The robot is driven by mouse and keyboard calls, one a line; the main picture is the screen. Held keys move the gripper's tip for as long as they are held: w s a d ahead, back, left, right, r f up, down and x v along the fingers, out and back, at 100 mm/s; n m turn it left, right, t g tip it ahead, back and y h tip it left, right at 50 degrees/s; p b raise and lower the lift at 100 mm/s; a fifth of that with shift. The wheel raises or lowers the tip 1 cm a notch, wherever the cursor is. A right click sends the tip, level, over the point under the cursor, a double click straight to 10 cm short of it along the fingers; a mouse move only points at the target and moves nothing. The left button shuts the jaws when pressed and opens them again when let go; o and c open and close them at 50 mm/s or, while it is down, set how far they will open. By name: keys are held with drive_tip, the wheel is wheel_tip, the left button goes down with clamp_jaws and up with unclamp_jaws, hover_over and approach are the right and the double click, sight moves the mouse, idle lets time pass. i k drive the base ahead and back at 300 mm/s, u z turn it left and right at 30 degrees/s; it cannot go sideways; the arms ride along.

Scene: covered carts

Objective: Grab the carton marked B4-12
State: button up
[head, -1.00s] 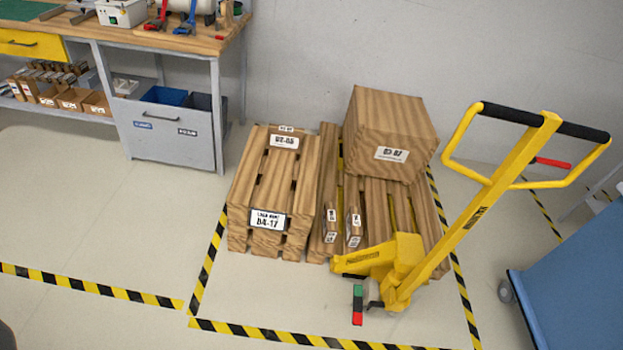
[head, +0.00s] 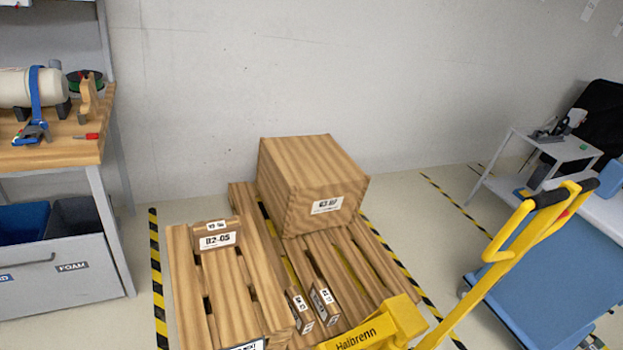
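No label that I can read as B4-12 is in view. A large wood-grained carton (head: 310,185) stands on the pallet (head: 378,262); its label is blurred and may read B3-07. A small carton labelled B2-05 (head: 216,236) sits on the left side of the pallets. Two small narrow cartons, one on the left (head: 299,309) and one on the right (head: 324,299), stand side by side near the front, their labels too small to read. A white label at the bottom edge is cut off. My gripper is not in view.
A yellow pallet jack (head: 375,325) stands at the front right of the pallets. A workbench (head: 60,150) with a drawer marked FOAM is at left. A blue covered cart (head: 540,270) is at right. Black-and-yellow tape (head: 157,280) marks the floor.

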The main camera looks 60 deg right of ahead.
sight(305, 318)
drive_tip(key=z, duration=0.55)
drive_tip(key=i, duration=1.05)
drive_tip(key=z, duration=0.8)
drive_tip(key=i, duration=0.4)
drive_tip(key=z, duration=0.3)
drive_tip(key=k, duration=0.9)
drive_tip(key=z, duration=0.2)
drive_tip(key=i, duration=0.9)
drive_tip(key=u, duration=0.1)
